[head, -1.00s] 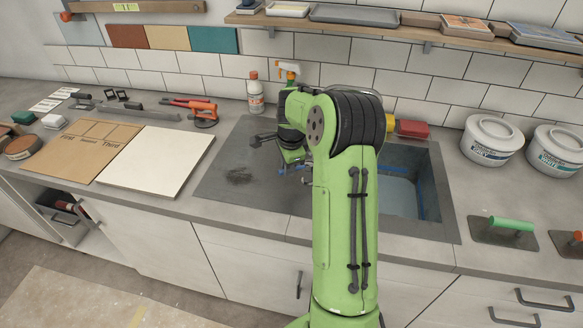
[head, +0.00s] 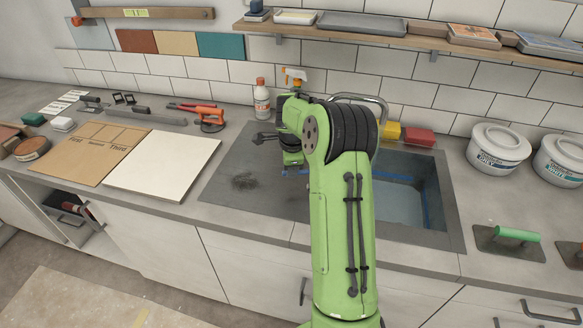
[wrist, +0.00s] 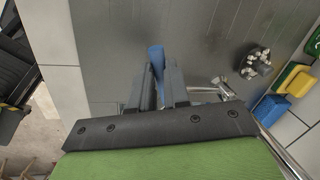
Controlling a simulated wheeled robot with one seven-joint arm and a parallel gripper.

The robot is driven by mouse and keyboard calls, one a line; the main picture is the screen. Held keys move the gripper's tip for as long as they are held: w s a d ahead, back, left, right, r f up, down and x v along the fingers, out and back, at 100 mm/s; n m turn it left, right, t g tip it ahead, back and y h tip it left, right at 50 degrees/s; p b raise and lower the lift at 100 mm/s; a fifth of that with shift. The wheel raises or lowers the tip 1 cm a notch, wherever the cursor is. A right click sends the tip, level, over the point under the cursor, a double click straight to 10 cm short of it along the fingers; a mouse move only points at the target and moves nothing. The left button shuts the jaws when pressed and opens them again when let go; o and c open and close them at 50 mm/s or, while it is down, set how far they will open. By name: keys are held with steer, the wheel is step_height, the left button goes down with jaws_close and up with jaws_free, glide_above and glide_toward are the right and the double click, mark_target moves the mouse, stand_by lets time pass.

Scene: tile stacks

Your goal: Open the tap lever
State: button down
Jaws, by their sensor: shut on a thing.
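In the wrist view, my gripper (wrist: 160,90) has its two dark fingers close together around a narrow blue piece, which looks like the grip of the tap lever (wrist: 157,57). The blue end sticks out past the fingertips. A chrome part of the tap (wrist: 208,91) shows just right of the fingers. In the head view, the chrome tap spout (head: 372,99) arches behind my arm at the back of the sink. My arm hides the lever and most of the tap there, so the lever's angle is hard to tell.
The sink (head: 405,205) lies right of my arm, with a grey drainboard (head: 235,190) on the left. Yellow (head: 392,131) and red (head: 420,137) blocks stand behind the sink. A white bottle (head: 262,100) stands at the back left. Two white buckets (head: 498,150) stand on the right.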

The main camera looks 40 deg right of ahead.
steer(key=c, duration=1.1)
jaws_free()
step_height(320, 180, up, 16)
steer(key=s+a+p, duration=0.1)
steer(key=s+p, duration=0.1)
steer(key=shift+s+a+f, duration=0.25)
steer(key=shift+s+a, duration=0.05)
steer(key=s+a+r+n+t+h, duration=0.1)
steer(key=s+a+r+n, duration=0.3)
steer(key=a, duration=0.3)
steer(key=s+a+r+n+t, duration=0.1)
steer(key=s+a+r+n, duration=0.25)
steer(key=a+n, duration=0.35)
steer(key=s+a+f+n+t+y, duration=0.1)
steer(key=s+a+f+n, duration=0.2)
steer(key=s+n, duration=0.3)
steer(key=s+a+f+n+y, duration=0.1)
steer(key=s+a+f+n, duration=0.1)
steer(key=s+a+n, duration=0.4)
steer(key=s+n, duration=0.1)
steer(key=s, duration=0.4)
steer(key=shift+a+f+t, duration=0.2)
steer(key=shift+f+t, duration=0.2)
